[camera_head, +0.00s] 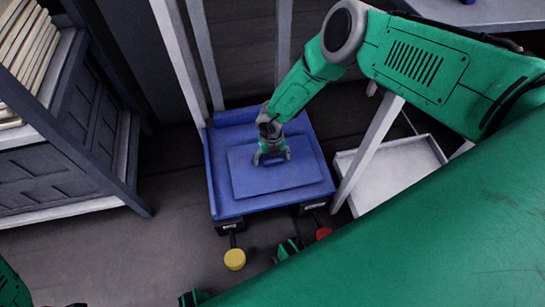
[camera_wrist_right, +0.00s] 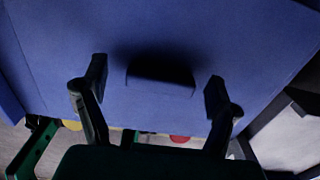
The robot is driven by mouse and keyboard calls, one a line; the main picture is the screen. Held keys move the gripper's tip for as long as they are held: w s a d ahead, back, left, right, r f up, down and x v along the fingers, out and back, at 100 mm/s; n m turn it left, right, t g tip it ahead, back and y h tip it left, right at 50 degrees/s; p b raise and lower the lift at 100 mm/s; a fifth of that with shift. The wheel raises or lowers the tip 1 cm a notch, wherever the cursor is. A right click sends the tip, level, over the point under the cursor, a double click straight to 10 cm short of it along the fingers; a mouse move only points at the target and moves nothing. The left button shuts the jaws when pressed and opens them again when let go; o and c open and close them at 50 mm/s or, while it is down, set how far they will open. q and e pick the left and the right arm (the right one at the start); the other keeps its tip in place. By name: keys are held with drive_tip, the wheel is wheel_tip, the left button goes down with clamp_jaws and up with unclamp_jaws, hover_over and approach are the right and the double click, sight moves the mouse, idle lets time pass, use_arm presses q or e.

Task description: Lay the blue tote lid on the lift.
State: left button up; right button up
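The blue tote lid (camera_head: 255,183) is a flat blue panel lying on the blue platform of the lift (camera_head: 222,165), inside its edges. In the wrist view the lid (camera_wrist_right: 250,50) fills most of the picture, with a raised block like a handle (camera_wrist_right: 160,80) in its middle, partly in shadow. My right gripper (camera_head: 272,156) points down over the lid's middle. Its two fingers (camera_wrist_right: 155,92) are spread wide, one on each side of the handle, with gaps between. I cannot tell whether the fingertips touch the lid. My left gripper does not show clearly.
Lift posts (camera_head: 180,55) rise behind the platform. A white tray (camera_head: 395,170) stands right of it. A dark shelf unit with books (camera_head: 25,50) stands at left. A yellow disc (camera_head: 235,259) and a red disc (camera_head: 323,232) lie in front. The floor at front left is clear.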

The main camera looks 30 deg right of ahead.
drive_tip(key=shift+a, duration=0.1)
drive_tip(key=shift+r, duration=0.3)
wheel_tip(320, 180, up, 11)
drive_tip(key=shift+r, duration=0.2)
drive_tip(key=shift+a, duration=0.1)
idle(0.4)
